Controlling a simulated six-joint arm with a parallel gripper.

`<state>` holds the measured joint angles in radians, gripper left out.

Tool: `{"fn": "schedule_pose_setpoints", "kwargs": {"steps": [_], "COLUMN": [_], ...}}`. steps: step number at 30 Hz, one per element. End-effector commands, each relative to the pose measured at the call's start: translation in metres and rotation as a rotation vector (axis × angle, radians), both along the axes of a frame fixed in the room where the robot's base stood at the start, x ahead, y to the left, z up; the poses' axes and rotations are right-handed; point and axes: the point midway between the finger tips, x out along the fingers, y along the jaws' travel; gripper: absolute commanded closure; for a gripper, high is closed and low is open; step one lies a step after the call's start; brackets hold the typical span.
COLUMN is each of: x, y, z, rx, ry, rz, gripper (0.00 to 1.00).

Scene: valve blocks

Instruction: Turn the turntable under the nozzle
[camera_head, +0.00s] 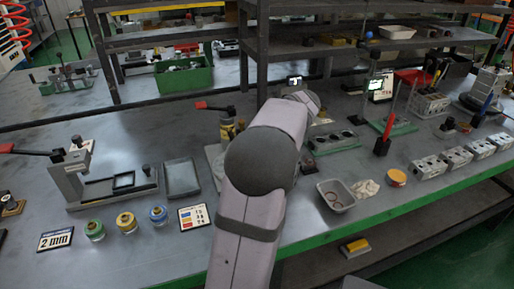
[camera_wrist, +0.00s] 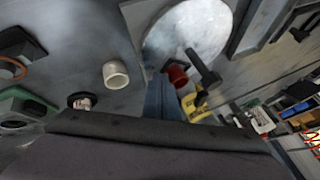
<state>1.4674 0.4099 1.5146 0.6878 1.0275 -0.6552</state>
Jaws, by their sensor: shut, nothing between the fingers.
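A pale round disc (camera_wrist: 187,32), which looks like the turntable, lies at the top of the wrist view. My gripper (camera_wrist: 160,78) is shut and empty, its dark blue-grey fingertips near the disc's lower edge; I cannot tell whether they touch. A black lever with a red end (camera_wrist: 178,74) and a yellow body (camera_wrist: 196,102) stand just right of the fingers. In the head view a red-handled lever (camera_head: 214,107) on a yellow body (camera_head: 227,130) stands left of my arm. My arm hides the gripper and most of the disc there. I cannot make out the nozzle clearly.
A white cup (camera_wrist: 115,74) stands left of the fingers in the wrist view. On the bench are a grey tray (camera_head: 182,178), several coloured jars (camera_head: 126,223), a grey bin (camera_head: 336,195) and valve blocks (camera_head: 456,158). A dark shelf post (camera_head: 262,50) rises behind my arm.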

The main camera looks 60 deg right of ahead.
Motion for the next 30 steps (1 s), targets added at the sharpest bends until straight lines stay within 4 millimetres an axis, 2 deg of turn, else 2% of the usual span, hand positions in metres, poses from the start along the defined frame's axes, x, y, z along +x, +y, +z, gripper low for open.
{"fn": "schedule_pose_setpoints", "kwargs": {"steps": [30], "x": [0.0031], "y": [-0.002], "z": [0.0001], "rx": [0.001], "ry": [0.0], "rz": [0.058], "gripper": [1.0]}}
